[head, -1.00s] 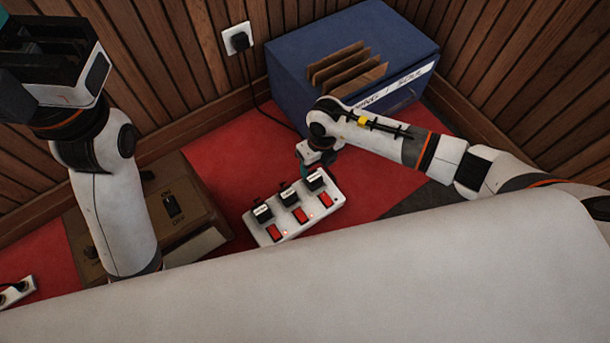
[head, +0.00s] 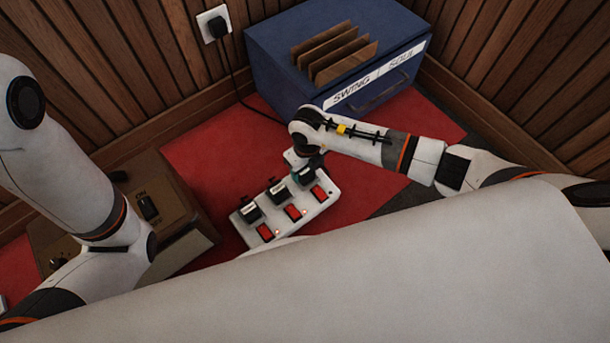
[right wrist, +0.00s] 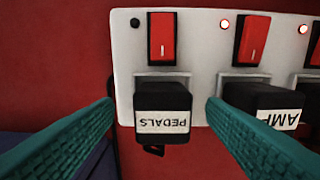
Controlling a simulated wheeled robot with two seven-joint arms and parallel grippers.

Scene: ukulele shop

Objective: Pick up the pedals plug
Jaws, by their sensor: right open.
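The pedals plug (right wrist: 163,108) is a black block with a white PEDALS label, upside down in the right wrist view. It sits at the end of a white power strip (right wrist: 200,60), below a red switch (right wrist: 162,38). My right gripper (head: 304,168) is over the right end of the strip (head: 320,205) in the head view and partly hides the plug there. Its two teal fingers are open, one on each side of the plug, with visible gaps. The AMP plug (right wrist: 262,104) is just beyond the right finger, which overlaps it. My left gripper is out of view.
A blue cabinet (head: 290,85) with brown cards on top stands behind the strip. A wall outlet (head: 213,24) holds a black plug with a hanging cord. A brown box (head: 190,240) with an ON/OFF switch lies left of the strip. Red floor (head: 215,150) is clear between.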

